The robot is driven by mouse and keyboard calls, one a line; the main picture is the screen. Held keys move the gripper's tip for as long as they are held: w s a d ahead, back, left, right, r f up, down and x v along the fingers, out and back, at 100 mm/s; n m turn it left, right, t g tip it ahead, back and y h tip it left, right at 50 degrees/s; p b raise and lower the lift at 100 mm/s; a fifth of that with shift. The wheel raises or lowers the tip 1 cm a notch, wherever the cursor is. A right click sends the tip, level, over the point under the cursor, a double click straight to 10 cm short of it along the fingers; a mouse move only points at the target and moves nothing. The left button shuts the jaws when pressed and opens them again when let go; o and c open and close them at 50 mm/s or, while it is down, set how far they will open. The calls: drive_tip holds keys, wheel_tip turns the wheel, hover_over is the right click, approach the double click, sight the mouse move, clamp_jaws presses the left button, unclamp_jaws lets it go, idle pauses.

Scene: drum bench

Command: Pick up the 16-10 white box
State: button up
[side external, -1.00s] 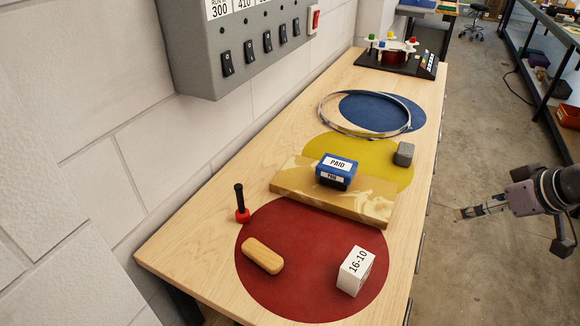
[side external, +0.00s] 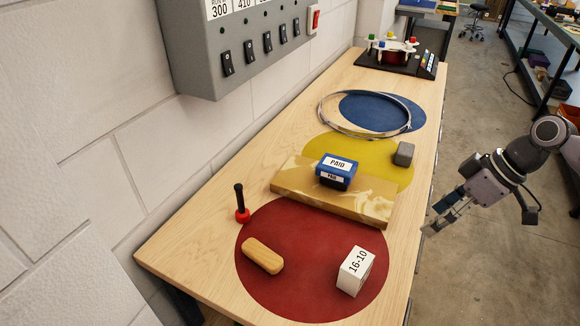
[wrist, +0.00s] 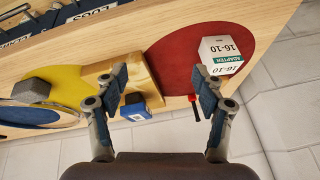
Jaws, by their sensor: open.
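The 16-10 white box (side external: 355,271) stands on the right part of the red circle (side external: 290,296) near the bench's front edge. In the wrist view the white box (wrist: 221,54) is at the upper right, with "16-10" and "ADAPTER" lettering showing. My gripper (side external: 432,222) is open and empty, beside the bench's right edge in the side view, up and to the right of the box. In the wrist view my gripper (wrist: 162,78) has its fingers spread wide, and the box lies beyond the right finger.
A wooden block (side external: 263,256) and a red-based black-handled tool (side external: 241,204) are left of the box. A yellowish slab (side external: 365,204) bearing a blue PAID box (side external: 337,170) lies behind. A grey block (side external: 404,154) and metal ring (side external: 322,113) sit farther back.

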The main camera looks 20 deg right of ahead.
sight(348, 278)
drive_tip(key=a+f+n+g+y, duration=0.1)
drive_tip(key=a+n+g+y, duration=0.1)
drive_tip(key=n, duration=0.3)
drive_tip(key=w+a+f+n+g+y, duration=0.1)
drive_tip(key=a+n+g+y, duration=0.2)
drive_tip(key=a+n, duration=0.2)
drive_tip(key=a+f+n+g+y, duration=0.1)
drive_tip(key=a+n+g+y, duration=0.1)
drive_tip(key=n, duration=0.4)
drive_tip(key=shift+w+a+f+g+y, duration=0.2)
drive_tip(key=shift+w+a+g+y, duration=0.15)
drive_tip(key=shift+a+g, duration=0.3)
drive_tip(key=x, duration=1)
drive_tip(key=shift+s+a+f, duration=0.15)
drive_tip(key=shift+a+f, duration=0.05)
drive_tip(key=shift+a, duration=0.15)
drive_tip(key=c, duration=1.4)
